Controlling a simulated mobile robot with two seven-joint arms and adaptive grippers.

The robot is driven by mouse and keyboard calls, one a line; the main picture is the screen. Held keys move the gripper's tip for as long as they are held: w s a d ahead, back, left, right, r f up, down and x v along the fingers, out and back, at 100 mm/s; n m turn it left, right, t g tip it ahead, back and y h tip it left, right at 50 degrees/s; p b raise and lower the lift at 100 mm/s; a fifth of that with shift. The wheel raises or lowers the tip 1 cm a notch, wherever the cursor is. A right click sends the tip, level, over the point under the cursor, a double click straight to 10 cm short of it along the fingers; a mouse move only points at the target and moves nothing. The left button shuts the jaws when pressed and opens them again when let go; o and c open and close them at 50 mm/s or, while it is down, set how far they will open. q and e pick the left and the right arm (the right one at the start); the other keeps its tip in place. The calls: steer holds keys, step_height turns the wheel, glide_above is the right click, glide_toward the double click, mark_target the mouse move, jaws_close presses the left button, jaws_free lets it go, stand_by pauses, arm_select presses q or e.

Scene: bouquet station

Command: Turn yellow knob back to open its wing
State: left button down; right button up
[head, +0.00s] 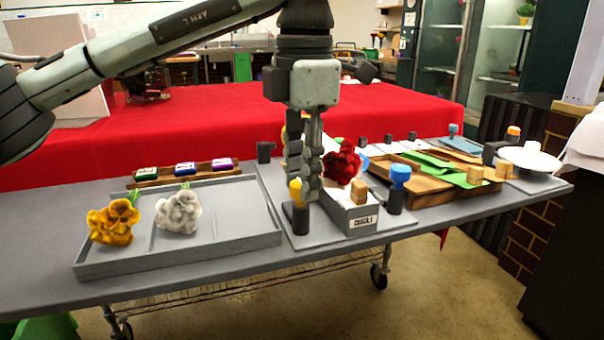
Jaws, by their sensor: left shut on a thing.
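The yellow knob (295,190) stands upright on a dark post (300,220) at the left of the grey fixture plate (322,240). My left gripper (305,190) points straight down over it, its fingers shut at the knob and partly covering it. The wing's position cannot be told; the fingers and flower hide much of that area. My right gripper is not in view.
A blue knob (400,175) on a dark post stands right of the box. A grey tray (180,262) at left holds a yellow flower (112,220) and a white flower (179,211). Brown trays with green sheets (440,167) lie at right. A red-covered table (200,125) is behind.

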arm_select(q)
steer(key=c, duration=1.2)
jaws_free()
step_height(320, 180, up, 12)
steer(key=shift+s, duration=0.2)
steer(key=shift+d, duration=0.1)
